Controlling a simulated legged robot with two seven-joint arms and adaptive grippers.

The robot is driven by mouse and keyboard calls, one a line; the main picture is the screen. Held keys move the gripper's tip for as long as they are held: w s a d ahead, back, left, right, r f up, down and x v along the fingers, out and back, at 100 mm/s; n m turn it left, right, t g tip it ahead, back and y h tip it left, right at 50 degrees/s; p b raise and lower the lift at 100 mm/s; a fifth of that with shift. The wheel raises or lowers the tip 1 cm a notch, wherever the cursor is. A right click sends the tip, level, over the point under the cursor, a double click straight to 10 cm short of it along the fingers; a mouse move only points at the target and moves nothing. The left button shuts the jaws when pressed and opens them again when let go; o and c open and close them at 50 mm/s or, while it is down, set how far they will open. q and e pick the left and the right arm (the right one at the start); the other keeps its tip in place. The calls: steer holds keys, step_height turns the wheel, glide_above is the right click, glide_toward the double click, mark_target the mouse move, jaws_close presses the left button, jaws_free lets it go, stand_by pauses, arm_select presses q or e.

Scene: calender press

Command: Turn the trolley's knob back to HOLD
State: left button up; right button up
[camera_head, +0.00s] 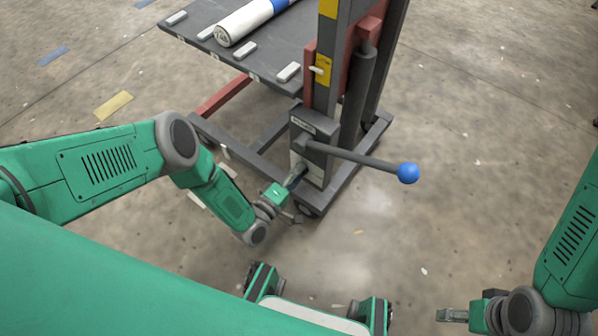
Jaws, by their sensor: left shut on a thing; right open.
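The trolley (318,125) stands in the upper middle, with a dark mast and a grey box low on its near face. My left gripper (297,178) reaches in from the left to the lower front of this box. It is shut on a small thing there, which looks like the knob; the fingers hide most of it. I cannot read any HOLD mark or tell which way the knob points. My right gripper (452,315) is at the lower right, open and empty, well away from the trolley.
A grey lever with a blue ball (407,173) sticks out rightward from the box, above my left gripper. The trolley's platform (190,45) carries a white and blue roll (245,22) between small pale blocks. Concrete floor is clear on the right.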

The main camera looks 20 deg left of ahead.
arm_select(q)
steer(key=shift+s+a+f+n, duration=0.2)
steer(key=shift+s+f+n, duration=0.1)
steer(key=shift+n, duration=0.4)
steer(key=o, duration=1.2)
steer(key=shift+c, duration=0.2)
steer(key=shift+w+r, duration=0.1)
steer(key=shift+w, duration=0.05)
steer(key=v, duration=1.2)
